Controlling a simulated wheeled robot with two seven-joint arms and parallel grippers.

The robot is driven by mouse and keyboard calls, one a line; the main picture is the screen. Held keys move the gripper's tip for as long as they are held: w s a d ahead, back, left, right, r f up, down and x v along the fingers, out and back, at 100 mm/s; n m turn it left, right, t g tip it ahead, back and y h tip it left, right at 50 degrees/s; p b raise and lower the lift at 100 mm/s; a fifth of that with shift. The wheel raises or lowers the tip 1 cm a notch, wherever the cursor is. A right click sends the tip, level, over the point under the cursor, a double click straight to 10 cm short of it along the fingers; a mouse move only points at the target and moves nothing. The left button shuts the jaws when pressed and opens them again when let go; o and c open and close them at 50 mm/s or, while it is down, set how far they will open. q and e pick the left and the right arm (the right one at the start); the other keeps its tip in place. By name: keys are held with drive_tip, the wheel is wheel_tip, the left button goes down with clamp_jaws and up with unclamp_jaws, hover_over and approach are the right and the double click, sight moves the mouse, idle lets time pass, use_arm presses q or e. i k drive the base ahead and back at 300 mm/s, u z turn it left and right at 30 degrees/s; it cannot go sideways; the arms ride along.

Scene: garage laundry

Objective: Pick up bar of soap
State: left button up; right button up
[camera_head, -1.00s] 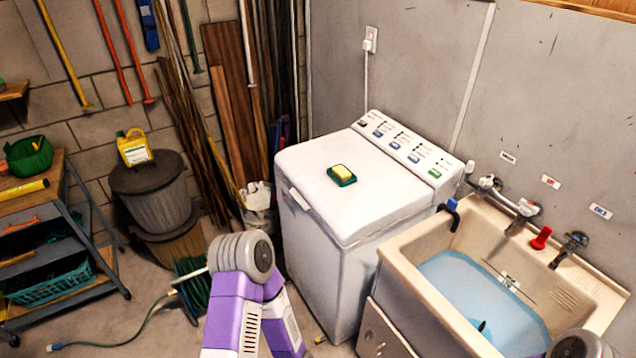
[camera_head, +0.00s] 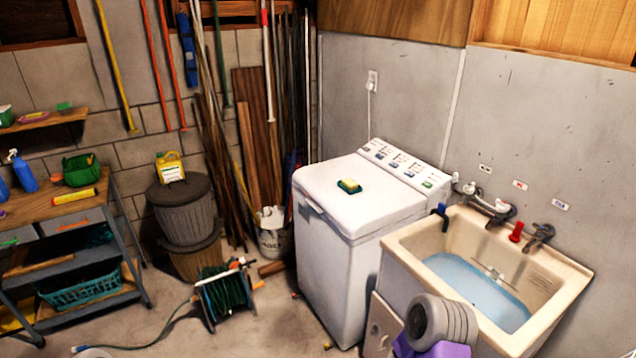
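A pale yellow bar of soap (camera_head: 348,184) sits on a small dark green holder (camera_head: 350,190) on top of the white washing machine (camera_head: 335,205), near the middle of its lid. Nothing touches the soap. Neither of my grippers shows in this view. A purple and grey part of my arm is at the bottom right, in front of the sink cabinet, apart from the soap.
A sink (camera_head: 400,250) with blue water stands right of the washer, with taps behind it. A green hose reel (camera_head: 225,292), lidded bin (camera_head: 182,210) and white bucket (camera_head: 273,236) stand left of the washer. A workbench (camera_head: 60,205) is at far left.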

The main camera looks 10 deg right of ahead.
sight(348, 184)
drive_tip(key=u, duration=0.6)
drive_tip(key=i, duration=1.65)
drive_tip(key=z, duration=0.1)
